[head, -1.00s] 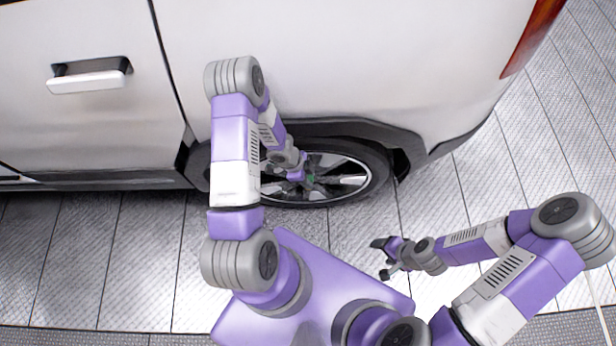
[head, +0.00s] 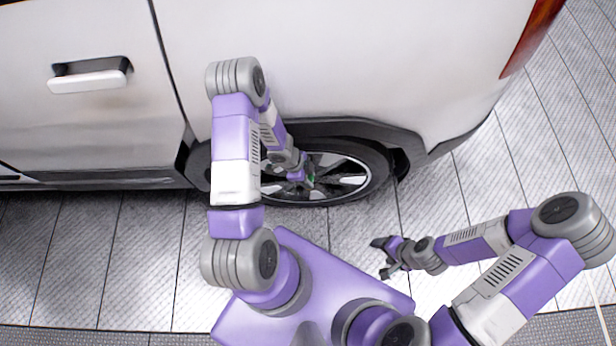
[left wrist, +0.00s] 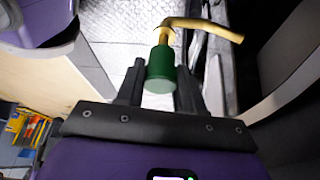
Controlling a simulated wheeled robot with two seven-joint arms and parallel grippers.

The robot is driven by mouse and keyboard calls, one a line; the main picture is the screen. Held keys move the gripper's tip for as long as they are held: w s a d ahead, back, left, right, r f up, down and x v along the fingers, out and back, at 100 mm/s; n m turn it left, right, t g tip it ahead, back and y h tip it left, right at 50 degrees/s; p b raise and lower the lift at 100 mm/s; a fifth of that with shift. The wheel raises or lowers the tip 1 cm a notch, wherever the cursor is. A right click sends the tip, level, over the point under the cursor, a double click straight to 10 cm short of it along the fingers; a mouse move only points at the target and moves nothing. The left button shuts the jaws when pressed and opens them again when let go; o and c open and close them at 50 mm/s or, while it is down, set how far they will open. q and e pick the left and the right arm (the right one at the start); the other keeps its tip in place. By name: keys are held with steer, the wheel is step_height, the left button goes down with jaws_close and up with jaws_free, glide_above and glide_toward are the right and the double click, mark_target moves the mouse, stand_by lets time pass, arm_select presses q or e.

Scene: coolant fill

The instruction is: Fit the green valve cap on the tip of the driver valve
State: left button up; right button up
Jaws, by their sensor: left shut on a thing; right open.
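The green valve cap (left wrist: 160,76) is held between the two dark fingers of my left gripper (left wrist: 161,68), which is shut on it. The brass driver valve (left wrist: 205,26) has a bent stem, and its short end lines up with the far end of the cap and appears to meet it. I cannot tell how far the cap sits over the tip. In the head view my left gripper (head: 306,176) is at the rear wheel, with a speck of green showing. My right gripper (head: 383,259) is open and empty, above the floor away from the car.
The white car body (head: 350,60) rises above the wheel (head: 378,168), whose spokes lie close to my left gripper. The floor (head: 120,260) around the car is clear. Yellow and blue items (left wrist: 25,128) show at the lower left of the wrist view.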

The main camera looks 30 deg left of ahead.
arm_select(q)
steer(key=shift+f+b, duration=0.85)
steer(key=shift+f, duration=0.5)
steer(key=shift+r, duration=0.15)
steer(key=shift+r+p, duration=1.05)
steer(key=shift+p, duration=0.3)
steer(key=shift+p, duration=0.55)
stand_by(0.6)
steer(key=shift+f+b, duration=0.95)
steer(key=shift+f, duration=0.2)
steer(key=o, duration=0.9)
